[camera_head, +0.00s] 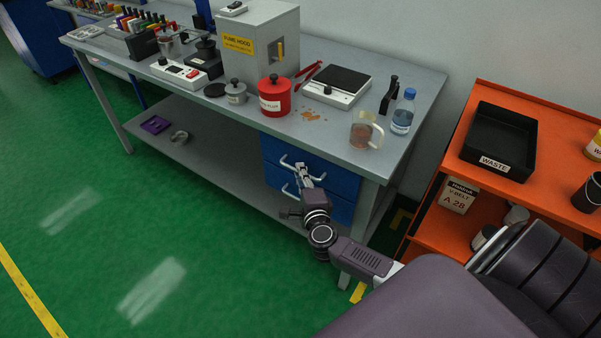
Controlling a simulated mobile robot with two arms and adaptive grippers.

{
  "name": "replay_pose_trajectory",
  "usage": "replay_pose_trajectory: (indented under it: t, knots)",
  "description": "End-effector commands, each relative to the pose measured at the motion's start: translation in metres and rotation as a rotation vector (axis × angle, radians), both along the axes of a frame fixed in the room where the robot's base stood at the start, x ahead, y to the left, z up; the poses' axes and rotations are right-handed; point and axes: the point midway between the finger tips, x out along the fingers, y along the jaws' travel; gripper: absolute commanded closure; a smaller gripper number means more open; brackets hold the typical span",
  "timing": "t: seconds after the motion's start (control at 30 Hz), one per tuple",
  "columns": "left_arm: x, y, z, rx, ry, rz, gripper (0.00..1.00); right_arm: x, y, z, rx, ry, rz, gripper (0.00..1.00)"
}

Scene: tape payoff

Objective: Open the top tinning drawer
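The blue drawer unit hangs under the right end of the grey workbench (420,88). Its top drawer (340,178) has a pale bar handle (286,160) and looks shut, its front in line with the unit. A lower blue drawer (338,208) with a similar handle sits below it. My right gripper (301,170) is at the middle of the top handle, with its arm reaching in from the lower right. The fingers overlap the handle in the picture; whether they are closed on it is too small to tell. My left gripper is not in view.
A red pot (274,98), a glass jug (362,132), a bottle (403,112) and a scale (337,86) stand on the bench above. An orange cart (520,190) with a black waste tray (498,140) stands at right. Green floor in front is clear.

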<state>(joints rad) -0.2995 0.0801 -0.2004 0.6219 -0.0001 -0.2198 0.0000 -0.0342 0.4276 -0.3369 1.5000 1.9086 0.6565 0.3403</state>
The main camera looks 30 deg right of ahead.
Motion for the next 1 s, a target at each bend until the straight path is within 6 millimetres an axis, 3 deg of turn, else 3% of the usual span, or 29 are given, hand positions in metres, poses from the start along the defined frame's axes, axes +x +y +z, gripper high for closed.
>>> replay_pose_trajectory:
  t: [0.33,0.5,1.0]
  knots:
    - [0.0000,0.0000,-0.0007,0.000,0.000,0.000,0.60,0.0066,-0.0031,-0.0009,-0.001,0.000,0.000,0.86]
    - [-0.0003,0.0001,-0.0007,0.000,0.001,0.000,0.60,0.0064,-0.0030,-0.0009,-0.001,0.000,0.000,1.00]
    - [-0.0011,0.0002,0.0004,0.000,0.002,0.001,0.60,0.0050,-0.0002,-0.0015,0.001,0.002,0.000,1.00]
